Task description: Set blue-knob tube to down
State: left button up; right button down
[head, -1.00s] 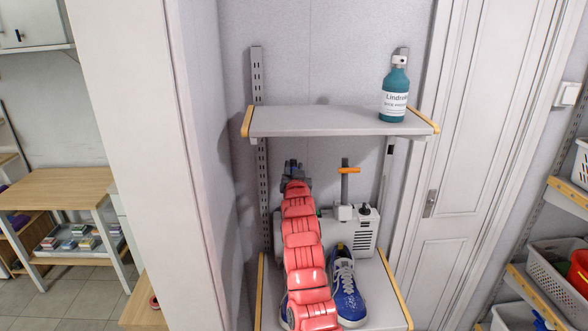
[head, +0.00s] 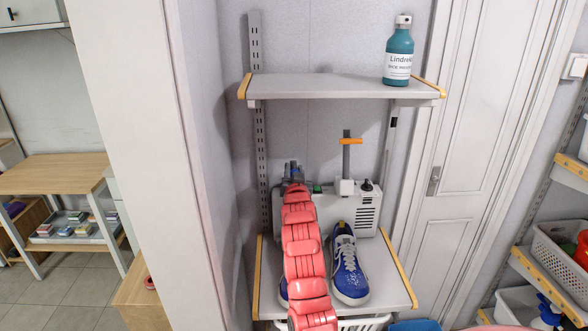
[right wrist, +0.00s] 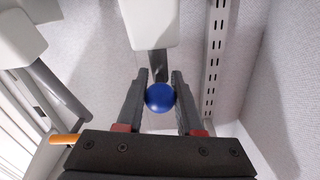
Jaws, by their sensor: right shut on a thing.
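The blue knob (right wrist: 160,97) sits at the end of a short grey tube (right wrist: 158,66) that comes out of a white block in the right wrist view. My right gripper (right wrist: 160,92) is shut on the blue knob, with one finger on each side. In the head view my right gripper (head: 292,170) is at the top left of the white machine (head: 365,210), and my red arm and gripper hide the blue knob there. A second grey tube with an orange handle (head: 349,141) stands upright on the machine. My left gripper is not in view.
Blue shoes (head: 347,265) stand on the lower shelf (head: 385,280) before the machine, one largely hidden by my arm. The upper shelf (head: 335,87) overhangs the machine and bears a teal bottle (head: 398,50). A wall (head: 200,170) stands close on the left.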

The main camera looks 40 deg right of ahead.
jog(key=shift+r, duration=0.1)
jog(key=c, duration=0.6)
grip_release()
jog(key=shift+c, duration=0.2)
jog(key=shift+s+a, duration=0.15)
jog(key=v, duration=1.7)
